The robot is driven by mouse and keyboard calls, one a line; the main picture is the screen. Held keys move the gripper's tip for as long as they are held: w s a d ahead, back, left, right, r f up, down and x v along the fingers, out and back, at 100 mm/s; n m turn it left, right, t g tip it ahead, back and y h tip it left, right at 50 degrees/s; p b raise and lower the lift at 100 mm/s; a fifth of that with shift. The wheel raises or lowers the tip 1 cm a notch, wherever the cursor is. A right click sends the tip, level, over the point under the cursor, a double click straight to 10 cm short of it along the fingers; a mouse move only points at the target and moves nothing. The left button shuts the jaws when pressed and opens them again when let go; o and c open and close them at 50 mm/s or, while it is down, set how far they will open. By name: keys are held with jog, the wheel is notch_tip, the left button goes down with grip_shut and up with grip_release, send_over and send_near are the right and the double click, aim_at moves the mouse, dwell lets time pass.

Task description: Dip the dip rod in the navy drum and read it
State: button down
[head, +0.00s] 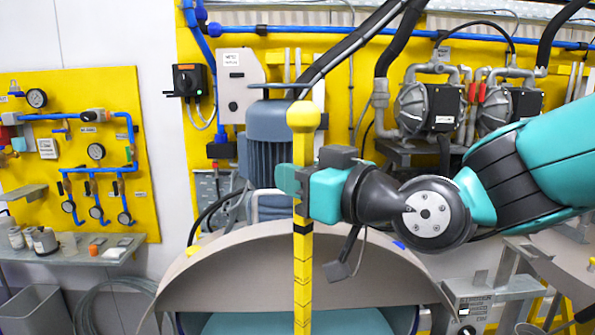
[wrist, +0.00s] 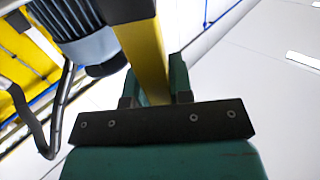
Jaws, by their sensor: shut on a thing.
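The yellow dip rod (head: 303,262) stands upright in the head view, with a ball knob at its top and dark marks along its lower part. It also shows in the wrist view (wrist: 143,50), between the teal fingers. My gripper (head: 303,181) is shut on the rod some way below the knob. Below is a wide drum with a grey half lid (head: 215,275) and a teal surface (head: 345,322) in its opening. The rod passes in front of the lid and teal surface. Its lower end is out of frame.
A grey-blue motor (head: 270,140) stands right behind the rod and gripper. Pumps (head: 430,107) with hoses are on the yellow wall at the right. A shelf (head: 80,248) with small jars and a grey bin (head: 35,310) are at the left. A metal bracket (head: 490,290) is at lower right.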

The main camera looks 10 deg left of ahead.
aim_at(308, 330)
notch_tip(308, 330, down, 24)
jog(key=b, duration=2.4)
jog(key=shift+f+b, duration=0.1)
jog(key=shift+b, duration=0.25)
jog(key=shift+f, duration=0.15)
jog(key=shift+s+d+f+b, duration=0.15)
jog(key=shift+f+b, duration=0.55)
jog(key=shift+b, duration=0.15)
jog(key=shift+r+b, duration=0.3)
jog(key=shift+b, duration=0.05)
jog(key=shift+f, duration=0.1)
